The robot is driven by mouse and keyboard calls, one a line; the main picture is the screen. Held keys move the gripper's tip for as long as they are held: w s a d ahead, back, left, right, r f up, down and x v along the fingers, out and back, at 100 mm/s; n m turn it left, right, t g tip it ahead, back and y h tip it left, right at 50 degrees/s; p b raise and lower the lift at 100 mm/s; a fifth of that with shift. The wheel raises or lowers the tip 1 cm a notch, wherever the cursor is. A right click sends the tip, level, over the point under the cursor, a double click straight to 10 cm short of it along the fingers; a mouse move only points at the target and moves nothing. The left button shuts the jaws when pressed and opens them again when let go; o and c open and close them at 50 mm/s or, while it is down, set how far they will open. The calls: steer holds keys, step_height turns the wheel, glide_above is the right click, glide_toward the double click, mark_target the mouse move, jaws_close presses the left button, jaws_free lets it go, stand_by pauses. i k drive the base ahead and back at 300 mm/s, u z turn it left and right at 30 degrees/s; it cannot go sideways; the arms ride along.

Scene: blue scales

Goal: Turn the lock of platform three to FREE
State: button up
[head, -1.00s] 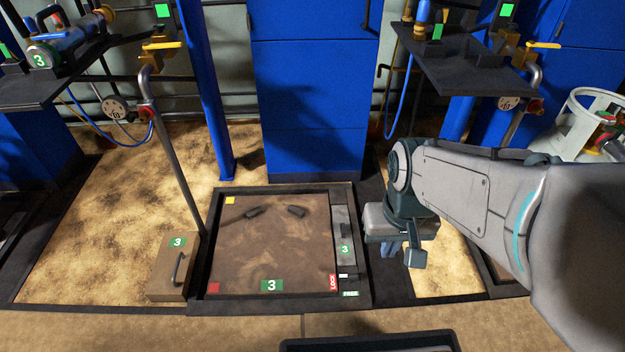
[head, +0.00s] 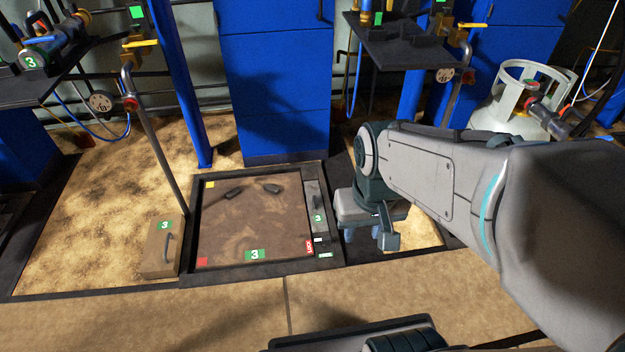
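Platform three (head: 240,228) is a square brown plate in a dark frame on the floor, with a green 3 label at its front edge. Its lock (head: 316,200) is a narrow grey strip along the right side, with a dark lever and its own 3 label.
A tan box (head: 162,247) with a handle and a 3 label stands left of the platform. A pole with a yellow lever (head: 142,43) rises behind it. Blue cabinets (head: 277,80) stand behind. A grey gas cylinder (head: 515,105) is at right. The front floor is clear.

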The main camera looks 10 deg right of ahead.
mark_target(322, 241)
steer(key=u, duration=1.45)
steer(key=i, duration=0.75)
steer(key=z, duration=2.05)
